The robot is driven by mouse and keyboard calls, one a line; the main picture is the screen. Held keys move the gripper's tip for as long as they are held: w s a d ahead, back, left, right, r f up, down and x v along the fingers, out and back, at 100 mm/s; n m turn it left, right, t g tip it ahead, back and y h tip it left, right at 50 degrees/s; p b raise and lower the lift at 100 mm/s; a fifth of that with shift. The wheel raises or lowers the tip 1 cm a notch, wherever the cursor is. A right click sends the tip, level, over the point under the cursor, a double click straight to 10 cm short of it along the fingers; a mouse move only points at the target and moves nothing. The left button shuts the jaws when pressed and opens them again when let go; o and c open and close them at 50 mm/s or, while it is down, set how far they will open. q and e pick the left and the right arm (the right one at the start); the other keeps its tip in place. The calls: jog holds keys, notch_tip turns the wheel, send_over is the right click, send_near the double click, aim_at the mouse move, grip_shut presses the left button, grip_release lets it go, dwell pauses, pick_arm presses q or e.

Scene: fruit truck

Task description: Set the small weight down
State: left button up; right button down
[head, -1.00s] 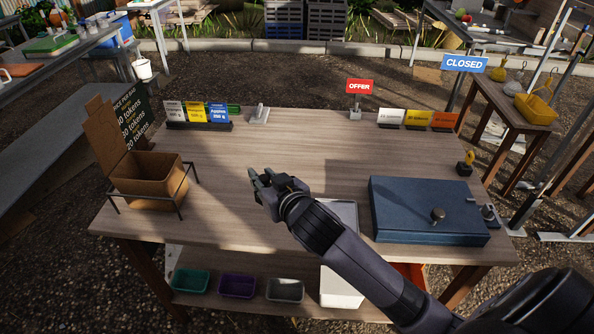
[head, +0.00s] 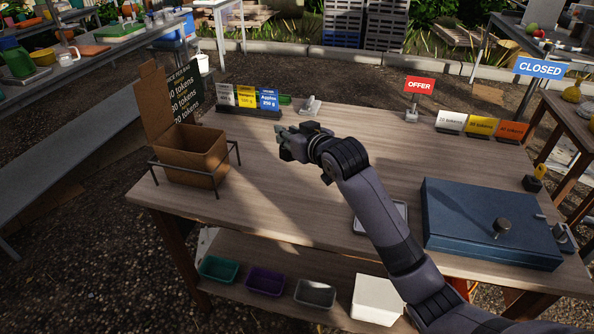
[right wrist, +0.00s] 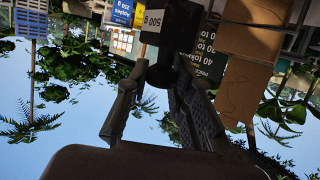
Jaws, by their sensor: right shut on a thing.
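The small weight (right wrist: 165,28) is a black block with a white "500 g" label in the right wrist view. My right gripper (right wrist: 161,72) is shut on it, with a finger on each side. In the head view my right gripper (head: 287,143) is over the back left part of the wooden table (head: 275,195), in front of the card row. My left gripper is not in view.
An open cardboard box (head: 188,157) in a wire stand is at the table's left. A row of cards (head: 245,98) and a small grey metal piece (head: 311,106) are at the back. A blue case (head: 485,220) lies at the right.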

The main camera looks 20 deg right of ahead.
aim_at(289, 156)
notch_tip(289, 156, down, 7)
jog(key=shift+r, duration=0.1)
jog(key=shift+f+b, duration=0.3)
jog(key=shift+f, duration=2.05)
jog(key=c, duration=1.4)
grip_release()
jog(key=shift+f, duration=0.15)
jog(key=v, duration=1.2)
